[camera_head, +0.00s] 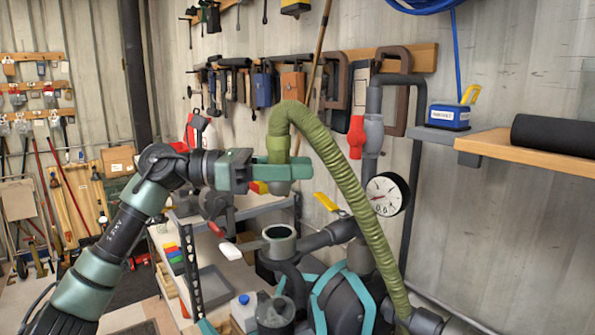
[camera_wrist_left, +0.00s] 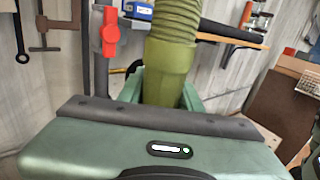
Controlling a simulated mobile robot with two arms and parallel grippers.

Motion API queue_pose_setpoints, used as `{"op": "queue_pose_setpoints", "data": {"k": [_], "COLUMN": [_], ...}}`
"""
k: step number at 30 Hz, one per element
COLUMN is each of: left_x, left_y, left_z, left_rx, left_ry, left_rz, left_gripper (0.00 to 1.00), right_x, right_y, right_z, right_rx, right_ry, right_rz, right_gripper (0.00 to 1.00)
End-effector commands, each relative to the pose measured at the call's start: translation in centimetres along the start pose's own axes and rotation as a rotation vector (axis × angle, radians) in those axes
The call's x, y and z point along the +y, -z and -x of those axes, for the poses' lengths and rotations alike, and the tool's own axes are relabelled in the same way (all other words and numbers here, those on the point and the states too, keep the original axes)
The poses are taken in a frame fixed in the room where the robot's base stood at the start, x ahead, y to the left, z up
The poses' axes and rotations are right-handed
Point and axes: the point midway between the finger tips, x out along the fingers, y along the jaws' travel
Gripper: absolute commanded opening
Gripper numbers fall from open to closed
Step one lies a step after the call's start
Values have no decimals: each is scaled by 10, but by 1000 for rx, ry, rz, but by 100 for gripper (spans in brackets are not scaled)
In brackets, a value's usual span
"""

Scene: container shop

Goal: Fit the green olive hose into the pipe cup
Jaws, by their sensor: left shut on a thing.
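The green olive hose (camera_head: 345,180) arches up from the pump at the lower right and bends down at its left end. My left gripper (camera_head: 277,171) is shut on the cuff at that end, and the hose end hangs just below the fingers. In the left wrist view the hose (camera_wrist_left: 170,65) rises from between the fingers (camera_wrist_left: 166,92). The pipe cup (camera_head: 280,243) is a grey-green open ring on the pump, below the gripper and apart from the hose end. My right gripper is not in view.
A round gauge (camera_head: 387,194), a grey pipe with a red valve handle (camera_head: 357,137) and a yellow lever (camera_head: 326,201) stand close to the hose. A white-tipped lever (camera_head: 230,251) lies left of the cup. A wooden shelf (camera_head: 520,148) juts out at right.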

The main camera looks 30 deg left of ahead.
Motion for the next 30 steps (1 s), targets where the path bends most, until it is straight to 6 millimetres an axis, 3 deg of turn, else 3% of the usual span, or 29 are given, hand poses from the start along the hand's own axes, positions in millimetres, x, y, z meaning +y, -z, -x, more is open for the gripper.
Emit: {"op": "queue_pose_setpoints", "data": {"k": [5,12,15,24,30], "left_x": [0,0,0,0,0], "left_y": [4,22,32,62,70], "left_z": [0,0,0,0,0], "left_rx": [-1,-1,-1,-1,-1], "left_ry": [0,0,0,0,0], "left_rz": [-2,-1,0,-1,-2], "left_gripper": [0,0,0,0,0], "right_x": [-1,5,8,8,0], "right_y": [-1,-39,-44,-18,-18], "right_z": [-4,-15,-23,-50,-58], "right_rx": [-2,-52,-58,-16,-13], "right_ry": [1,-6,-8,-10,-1], "right_rz": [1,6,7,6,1], "right_gripper": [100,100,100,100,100]}}
